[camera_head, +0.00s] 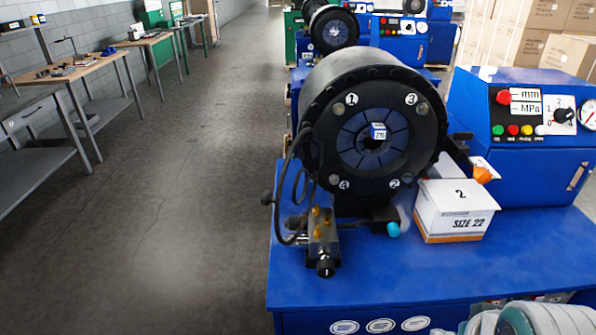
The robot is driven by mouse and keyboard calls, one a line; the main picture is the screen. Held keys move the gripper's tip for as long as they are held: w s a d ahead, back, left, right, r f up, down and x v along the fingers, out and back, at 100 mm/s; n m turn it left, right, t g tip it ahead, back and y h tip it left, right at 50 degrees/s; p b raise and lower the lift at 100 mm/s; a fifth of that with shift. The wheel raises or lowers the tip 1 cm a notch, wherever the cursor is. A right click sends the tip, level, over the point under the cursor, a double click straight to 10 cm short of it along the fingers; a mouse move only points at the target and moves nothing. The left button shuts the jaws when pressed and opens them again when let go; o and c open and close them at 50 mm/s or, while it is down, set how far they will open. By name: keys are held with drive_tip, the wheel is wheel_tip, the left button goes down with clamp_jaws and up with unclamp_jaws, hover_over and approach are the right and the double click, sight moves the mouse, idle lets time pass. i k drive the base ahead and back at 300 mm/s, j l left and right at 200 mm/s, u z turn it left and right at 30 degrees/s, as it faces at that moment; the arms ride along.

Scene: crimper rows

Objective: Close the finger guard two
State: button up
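A black round crimper head (320,85) stands on a blue base (350,275). Its face carries the numbers 1 to 4, a ring of blue-grey dies and a small tag reading 76 in the middle opening. No guard covers the front of the opening. I cannot say for sure which part is finger guard two. An orange knob (483,175) on a pale piece sits at the head's right side.
A white box (455,209) marked 2 and SIZE 22 stands on the base. A valve block (323,240) with hoses sits at the front left. A blue control panel (522,130) stands right. Workbenches (90,68) line the left wall; the floor aisle (190,170) is clear.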

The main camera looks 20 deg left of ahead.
sight(267, 197)
drive_tip(key=j, duration=0.75)
drive_tip(key=i+j, duration=0.1)
drive_tip(key=j, duration=0.2)
drive_tip(key=i+j, duration=0.1)
drive_tip(key=j, duration=0.25)
drive_tip(key=k+j+z, duration=0.45)
drive_tip(key=i+j, duration=0.1)
drive_tip(key=j, duration=0.05)
